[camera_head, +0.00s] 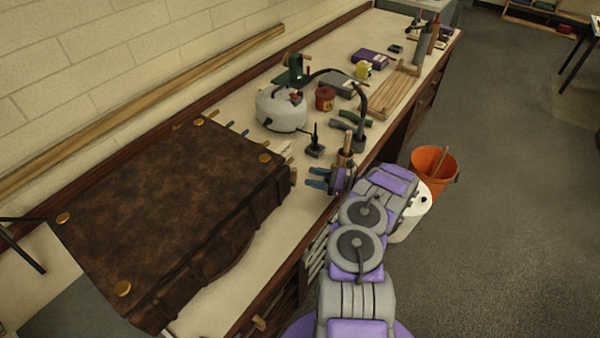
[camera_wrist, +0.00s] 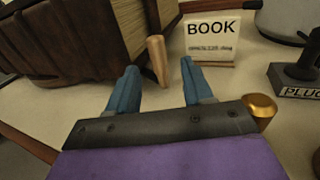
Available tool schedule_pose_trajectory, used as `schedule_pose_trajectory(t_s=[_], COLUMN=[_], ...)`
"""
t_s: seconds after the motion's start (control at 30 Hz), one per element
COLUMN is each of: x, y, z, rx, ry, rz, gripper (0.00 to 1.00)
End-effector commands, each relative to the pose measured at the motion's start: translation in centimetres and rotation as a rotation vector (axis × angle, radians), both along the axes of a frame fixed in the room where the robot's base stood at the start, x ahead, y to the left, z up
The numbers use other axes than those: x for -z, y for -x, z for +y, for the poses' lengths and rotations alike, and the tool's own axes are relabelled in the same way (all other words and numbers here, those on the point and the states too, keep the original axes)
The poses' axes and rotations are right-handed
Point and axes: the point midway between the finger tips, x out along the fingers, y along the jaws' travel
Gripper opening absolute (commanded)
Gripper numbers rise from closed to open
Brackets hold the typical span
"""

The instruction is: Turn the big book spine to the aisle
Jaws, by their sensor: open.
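The big book (camera_head: 165,215) is a thick brown leather volume with brass corner studs. It lies flat on the bench at the left in the head view. Its banded, ridged long side faces the aisle side of the bench. A corner of the book (camera_wrist: 85,35) fills the upper left of the wrist view. My gripper (camera_head: 316,178) is just right of the book's far right corner, apart from it. In the wrist view its two blue fingers (camera_wrist: 155,85) are spread and empty. A white card reading BOOK (camera_wrist: 212,38) stands beyond them.
A grey-white round pot (camera_head: 281,108), a red tin (camera_head: 325,98) and a small dark stand (camera_head: 315,150) sit beyond my gripper. A wooden peg (camera_wrist: 158,60) stands beside the book. An orange bucket (camera_head: 432,165) is on the aisle floor. The bench front strip beside the book is clear.

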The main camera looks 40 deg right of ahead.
Motion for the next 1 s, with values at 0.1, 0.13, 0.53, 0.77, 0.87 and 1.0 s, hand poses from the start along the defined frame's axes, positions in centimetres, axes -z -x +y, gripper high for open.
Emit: schedule_pose_trajectory(t_s=[0.1, 0.13, 0.53, 0.77, 0.87, 1.0], x=[0.0, 0.0, 0.0, 0.0, 0.0, 0.0], y=[2.2, 2.7, 6.6, 6.8, 6.8, 6.8], z=[-1.9, -2.3, -5.1, -5.4, -5.4, -5.4], rx=[0.0, 0.001, -0.003, -0.004, -0.005, -0.005], ry=[0.0, 0.001, 0.003, 0.002, 0.001, 0.001], rz=[0.0, 0.001, 0.0, 0.0, -0.001, -0.001], gripper=[0.51, 0.51, 0.51, 0.51, 0.51, 0.51])
